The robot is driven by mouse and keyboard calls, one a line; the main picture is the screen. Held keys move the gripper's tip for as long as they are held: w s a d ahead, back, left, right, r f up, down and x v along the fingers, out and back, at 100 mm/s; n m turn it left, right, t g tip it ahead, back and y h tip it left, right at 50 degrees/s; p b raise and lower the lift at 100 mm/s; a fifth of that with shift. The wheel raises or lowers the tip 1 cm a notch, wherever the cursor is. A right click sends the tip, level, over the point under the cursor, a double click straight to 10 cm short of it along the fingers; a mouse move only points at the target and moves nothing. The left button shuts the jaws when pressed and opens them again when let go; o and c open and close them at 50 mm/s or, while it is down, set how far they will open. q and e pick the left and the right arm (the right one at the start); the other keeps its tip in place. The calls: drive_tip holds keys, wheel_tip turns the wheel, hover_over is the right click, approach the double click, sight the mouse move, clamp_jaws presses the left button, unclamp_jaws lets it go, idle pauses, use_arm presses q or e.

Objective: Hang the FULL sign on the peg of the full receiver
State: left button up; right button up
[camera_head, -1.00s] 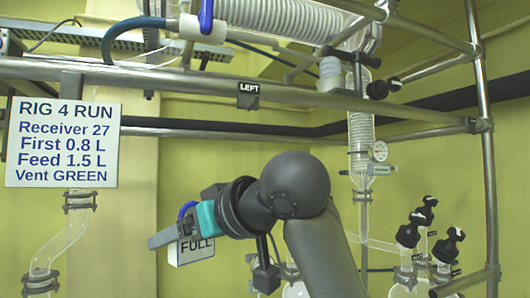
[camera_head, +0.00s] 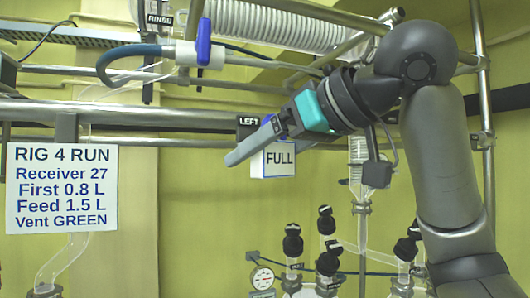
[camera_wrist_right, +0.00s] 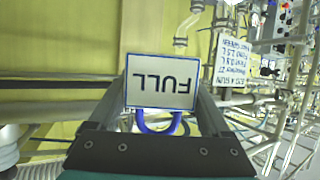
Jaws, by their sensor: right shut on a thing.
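The FULL sign (camera_head: 279,160) is a white plate with a blue border and dark lettering. My right gripper (camera_head: 250,147) is shut on it, holding it just below the black LEFT label (camera_head: 249,121) on the horizontal rail. In the right wrist view the FULL sign (camera_wrist_right: 161,82) appears upside down between the fingers of my right gripper (camera_wrist_right: 160,95). Its blue hanging loop (camera_wrist_right: 158,124) lies on the palm side. The gripper hides part of the label and rail in the head view. I cannot make out a peg there. My left gripper is not in view.
A steel rail (camera_head: 150,117) crosses behind the sign. A RIG 4 RUN board (camera_head: 62,189) hangs at left, reading "Receiver 27". A blue-handled valve (camera_head: 204,42) and a glass coil (camera_head: 275,28) are above. Several black-capped glass necks (camera_head: 292,245) and a gauge (camera_head: 262,278) stand below.

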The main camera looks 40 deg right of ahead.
drive_tip(key=w+d+p, duration=0.1)
drive_tip(key=w+d, duration=0.1)
drive_tip(key=w, duration=0.7)
drive_tip(key=shift+f, duration=0.2)
idle(0.9)
drive_tip(key=shift+d, duration=0.1)
drive_tip(key=shift+w+f+b, duration=0.15)
drive_tip(key=shift+f+b, duration=0.15)
drive_tip(key=shift+f, duration=0.3)
idle(0.6)
idle(0.5)
drive_tip(key=o, duration=1.2)
drive_tip(key=shift+d, duration=0.1)
